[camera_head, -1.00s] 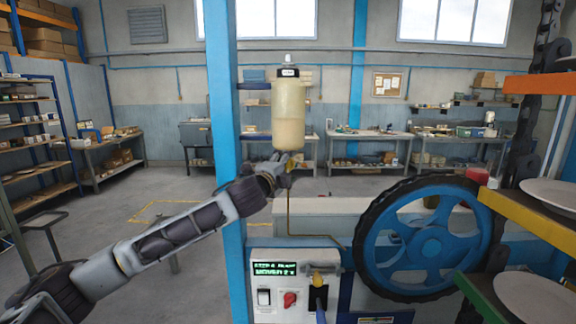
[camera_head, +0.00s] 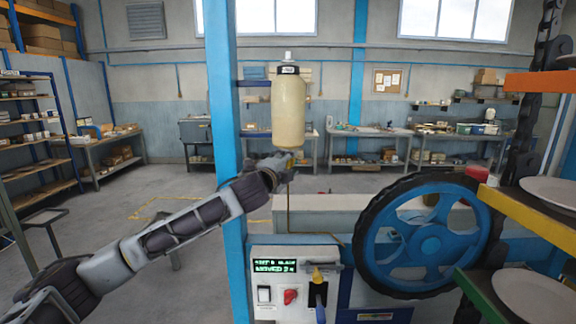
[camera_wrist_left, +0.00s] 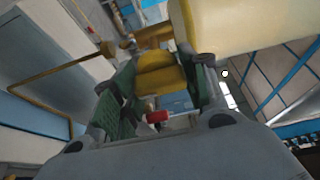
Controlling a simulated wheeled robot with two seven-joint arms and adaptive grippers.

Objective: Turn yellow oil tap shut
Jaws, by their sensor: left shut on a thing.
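The yellow oil tap (camera_wrist_left: 160,76) sits under the pale oil bottle (camera_head: 288,112), which is fixed to the blue post. In the wrist view the tap's yellow handle lies between the green finger pads of my left gripper (camera_wrist_left: 158,88). In the head view my left gripper (camera_head: 284,163) is at the underside of the bottle and mostly hides the tap. The gripper is shut on the handle. I cannot tell the tap's exact angle. My right gripper is not in view.
A blue post (camera_head: 222,130) stands just left of the bottle. A control panel (camera_head: 291,302) with a lit display is below. A large blue wheel (camera_head: 432,246) with a black rim and stacked plate shelves (camera_head: 540,215) stand at the right. A thin pipe runs below the tap.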

